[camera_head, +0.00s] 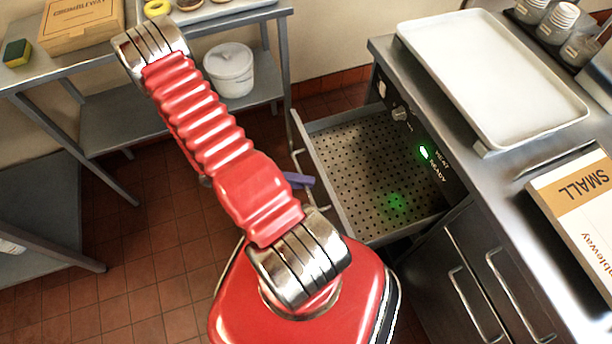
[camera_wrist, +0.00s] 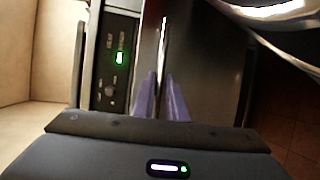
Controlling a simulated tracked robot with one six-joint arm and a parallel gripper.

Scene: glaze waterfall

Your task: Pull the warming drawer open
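The warming drawer (camera_head: 378,165) stands pulled out from the steel counter in the head view, its perforated floor showing. Its bar handle (camera_head: 297,157) runs along the outer face of the drawer front. My gripper (camera_head: 298,180) is at this handle, mostly hidden behind my red arm; only a bit of purple finger shows. In the wrist view, the two purple fingers of my gripper (camera_wrist: 161,98) stand close together, with the thin bright handle bar (camera_wrist: 163,45) running between them. The fingers look closed on the bar; the exact contact is hard to see.
A control panel with a green light (camera_head: 424,152) sits above the drawer. A steel shelf (camera_head: 190,120) with a white bucket (camera_head: 229,72) stands opposite. Tiled floor lies between them.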

